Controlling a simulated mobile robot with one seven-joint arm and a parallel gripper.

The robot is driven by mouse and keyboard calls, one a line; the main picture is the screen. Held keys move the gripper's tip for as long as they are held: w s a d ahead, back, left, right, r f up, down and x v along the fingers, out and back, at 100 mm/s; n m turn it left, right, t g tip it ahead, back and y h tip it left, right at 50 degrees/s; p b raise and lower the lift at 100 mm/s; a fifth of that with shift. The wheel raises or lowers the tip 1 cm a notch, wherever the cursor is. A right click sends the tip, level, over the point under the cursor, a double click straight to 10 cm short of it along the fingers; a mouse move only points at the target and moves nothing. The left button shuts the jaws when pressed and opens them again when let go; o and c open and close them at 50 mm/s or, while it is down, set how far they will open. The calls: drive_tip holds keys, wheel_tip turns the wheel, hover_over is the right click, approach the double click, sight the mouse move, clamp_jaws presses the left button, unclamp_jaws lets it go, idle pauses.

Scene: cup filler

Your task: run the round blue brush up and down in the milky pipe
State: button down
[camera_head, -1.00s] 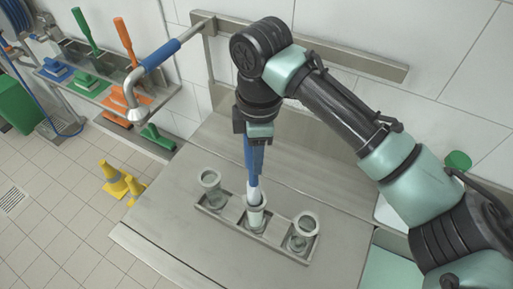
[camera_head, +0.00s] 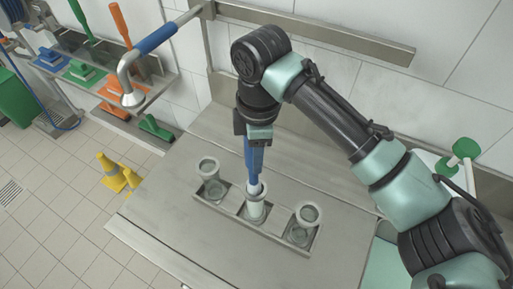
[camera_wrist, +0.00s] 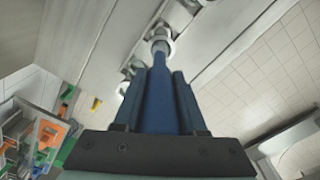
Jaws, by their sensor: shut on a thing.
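My gripper (camera_head: 257,143) is shut on the blue brush (camera_head: 254,165) and holds it upright, pointing down. The brush's pale lower part enters the mouth of the middle, whitish pipe (camera_head: 257,211); its head is hidden inside. The pipe stands upright in a metal rack between two clearer glass pipes. In the wrist view the blue brush (camera_wrist: 160,100) runs away from the jaws to the pipe mouth (camera_wrist: 161,44).
A clear pipe stands left (camera_head: 211,186) and another right (camera_head: 302,229) in the rack (camera_head: 232,208). The steel table is bare around it. A tap (camera_head: 131,96) with a blue sleeve hangs to the left. A wall rail (camera_head: 320,35) runs behind my arm.

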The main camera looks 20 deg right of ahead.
drive_tip(key=shift+f+b, duration=1.35)
drive_tip(key=shift+f, duration=1.2)
drive_tip(key=shift+r, duration=0.15)
wheel_tip(320, 180, up, 8)
drive_tip(key=p, duration=0.7)
drive_tip(key=shift+r, duration=0.2)
drive_tip(key=shift+f, duration=0.15)
drive_tip(key=shift+f+b, duration=2.75)
drive_tip(key=shift+f, duration=1.5)
drive_tip(key=shift+r, duration=0.15)
